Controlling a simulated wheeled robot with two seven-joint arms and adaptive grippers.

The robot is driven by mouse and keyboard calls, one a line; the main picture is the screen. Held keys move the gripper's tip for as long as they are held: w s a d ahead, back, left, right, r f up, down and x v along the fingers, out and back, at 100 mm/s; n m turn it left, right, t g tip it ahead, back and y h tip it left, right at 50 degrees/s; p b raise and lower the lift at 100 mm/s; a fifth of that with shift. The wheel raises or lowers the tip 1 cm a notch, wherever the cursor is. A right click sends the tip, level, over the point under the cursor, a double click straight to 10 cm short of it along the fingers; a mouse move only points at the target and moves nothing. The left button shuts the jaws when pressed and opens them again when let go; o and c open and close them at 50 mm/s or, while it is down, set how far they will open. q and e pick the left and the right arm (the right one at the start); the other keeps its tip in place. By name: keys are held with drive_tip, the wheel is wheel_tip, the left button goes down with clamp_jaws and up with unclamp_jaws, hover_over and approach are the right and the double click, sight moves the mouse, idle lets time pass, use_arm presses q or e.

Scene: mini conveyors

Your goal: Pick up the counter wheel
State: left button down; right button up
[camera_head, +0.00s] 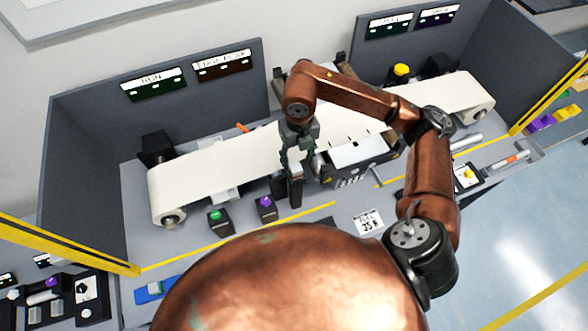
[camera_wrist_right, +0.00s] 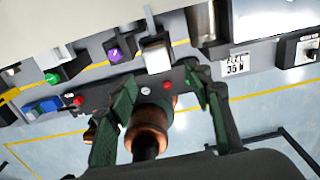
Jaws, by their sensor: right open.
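My right gripper (camera_head: 292,180) points down over the front edge of the long white conveyor belt (camera_head: 225,165), near its middle. In the right wrist view its two green-black fingers (camera_wrist_right: 160,82) are spread apart with nothing between the tips. A pale grey, rounded, drum-like part (camera_wrist_right: 157,55) in a dark mount sits just beyond the fingertips; it may be the counter wheel, but I cannot tell for sure. In the head view my gripper largely hides that spot. My left gripper does not show.
A purple-button box (camera_head: 265,206) and a green-button box (camera_head: 218,220) stand left of the gripper. A dark and white machine unit (camera_head: 358,155) stands close on its right. Grey panels (camera_head: 85,130) rise behind.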

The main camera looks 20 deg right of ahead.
sight(296, 167)
wheel_tip(296, 167, down, 3)
drive_tip(key=shift+d+r+p, duration=0.15)
drive_tip(key=shift+r+p, duration=0.05)
drive_tip(key=shift+p, duration=0.2)
drive_tip(key=f, duration=0.1)
drive_tip(key=f+p, duration=0.1)
drive_tip(key=f, duration=0.2)
drive_tip(key=shift+w+a+f+p, duration=0.15)
drive_tip(key=shift+w+a+p, duration=0.1)
drive_tip(key=shift+w+p, duration=0.15)
drive_tip(key=shift+f, duration=0.3)
drive_tip(key=shift+c, duration=0.2)
clamp_jaws()
drive_tip(key=shift+r, duration=0.1)
